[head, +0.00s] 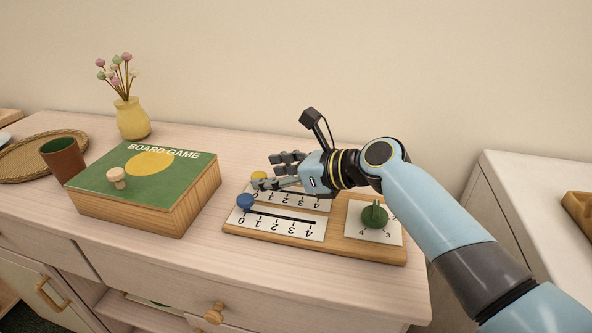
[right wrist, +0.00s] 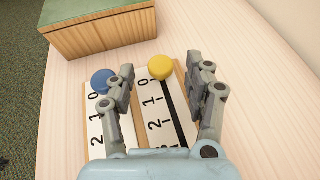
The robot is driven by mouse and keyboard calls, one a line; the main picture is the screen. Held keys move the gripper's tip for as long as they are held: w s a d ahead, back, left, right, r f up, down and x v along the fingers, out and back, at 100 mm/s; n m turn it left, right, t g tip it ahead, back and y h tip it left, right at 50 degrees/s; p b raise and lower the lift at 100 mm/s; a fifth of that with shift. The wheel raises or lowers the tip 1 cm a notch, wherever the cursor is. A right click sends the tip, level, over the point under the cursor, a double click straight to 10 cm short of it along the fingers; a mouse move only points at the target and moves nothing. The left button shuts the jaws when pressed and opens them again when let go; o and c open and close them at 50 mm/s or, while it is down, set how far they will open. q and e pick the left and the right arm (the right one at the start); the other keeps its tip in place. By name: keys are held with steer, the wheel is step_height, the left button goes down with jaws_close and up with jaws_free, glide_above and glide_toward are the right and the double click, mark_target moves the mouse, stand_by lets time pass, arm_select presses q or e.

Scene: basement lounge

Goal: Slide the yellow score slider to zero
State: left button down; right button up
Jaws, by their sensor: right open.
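The score board (head: 338,246) is a wooden base with two number strips and slots. The yellow score slider (head: 259,176) is a round knob at the left end of the far strip, by the 0 end. It also shows in the right wrist view (right wrist: 160,67), just past the printed 0, with the dark slot running back toward me. My right gripper (head: 266,171) is open, with its fingertips on either side of the yellow knob in the picture. I see no clear contact. My left gripper is not in view.
A blue slider (head: 245,201) sits at the 0 end of the near strip. A green dial (head: 374,216) is on the board's right part. A board game box (head: 150,190) stands left of the board, with a brown cup (head: 63,158) and yellow vase (head: 132,119) beyond.

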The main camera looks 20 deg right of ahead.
steer(key=v, duration=1)
